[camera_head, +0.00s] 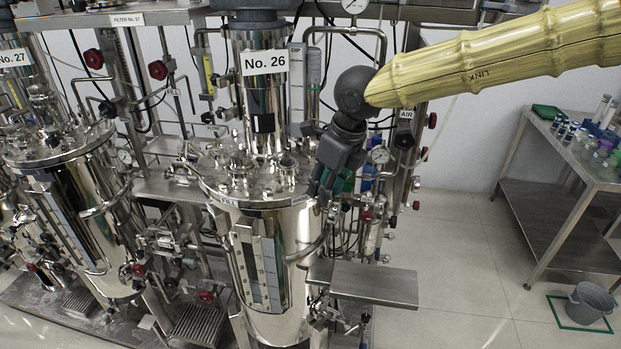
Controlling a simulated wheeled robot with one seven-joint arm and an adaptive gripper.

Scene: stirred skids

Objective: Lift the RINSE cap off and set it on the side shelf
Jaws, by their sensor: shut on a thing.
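My gripper (322,193) points down at the right edge of the lid of the steel vessel marked No. 26 (264,60). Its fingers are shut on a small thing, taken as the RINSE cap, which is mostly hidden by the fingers. I cannot tell whether it is clear of its port. No RINSE label is readable. The side shelf (375,284) is a bare grey metal plate, lower and to the right of the vessel body (285,265).
Ports and clamps crowd the lid (250,183). A gauge (380,155), pipes and valves stand close behind and right of my gripper. A second vessel (85,215) is at left. A steel table (560,165) with bottles and a grey bucket (590,303) are at far right. Open floor lies between.

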